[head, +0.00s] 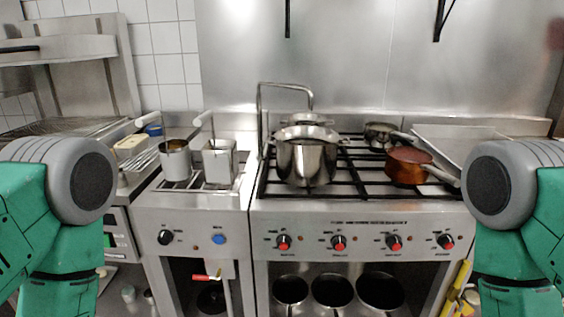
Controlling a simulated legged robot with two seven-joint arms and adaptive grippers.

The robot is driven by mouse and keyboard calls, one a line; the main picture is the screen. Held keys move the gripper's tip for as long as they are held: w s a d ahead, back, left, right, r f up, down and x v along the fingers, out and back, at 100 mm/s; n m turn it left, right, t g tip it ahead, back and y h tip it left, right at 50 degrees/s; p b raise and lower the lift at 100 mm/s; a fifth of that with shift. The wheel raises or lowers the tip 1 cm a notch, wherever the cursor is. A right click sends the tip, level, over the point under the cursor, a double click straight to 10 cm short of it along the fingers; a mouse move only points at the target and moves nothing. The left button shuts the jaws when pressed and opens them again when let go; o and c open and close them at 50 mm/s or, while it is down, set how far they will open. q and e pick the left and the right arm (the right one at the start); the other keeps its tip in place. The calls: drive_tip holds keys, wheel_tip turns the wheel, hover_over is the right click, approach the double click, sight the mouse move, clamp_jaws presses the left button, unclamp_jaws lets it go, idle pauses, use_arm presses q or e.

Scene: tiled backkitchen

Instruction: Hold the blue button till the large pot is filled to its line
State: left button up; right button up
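A large steel pot (307,160) stands on the front left of the stove grate. Its inside, water level and line cannot be made out from here. A thin steel spout (285,85) rises at the left of the stove and bends over toward the pot. The blue button (218,239) sits on the front panel of the unit left of the stove, right of a black knob (166,237). Nothing touches the button. My arms show at the left and right edges of the head view, but neither gripper is in view.
A copper pan (409,165) sits right of the pot, its handle pointing right. Two baskets with upright handles, a round one (175,160) and a square one (218,162), stand at the left unit. A red-handled tap (207,277) is below the button. Red knobs line the stove front.

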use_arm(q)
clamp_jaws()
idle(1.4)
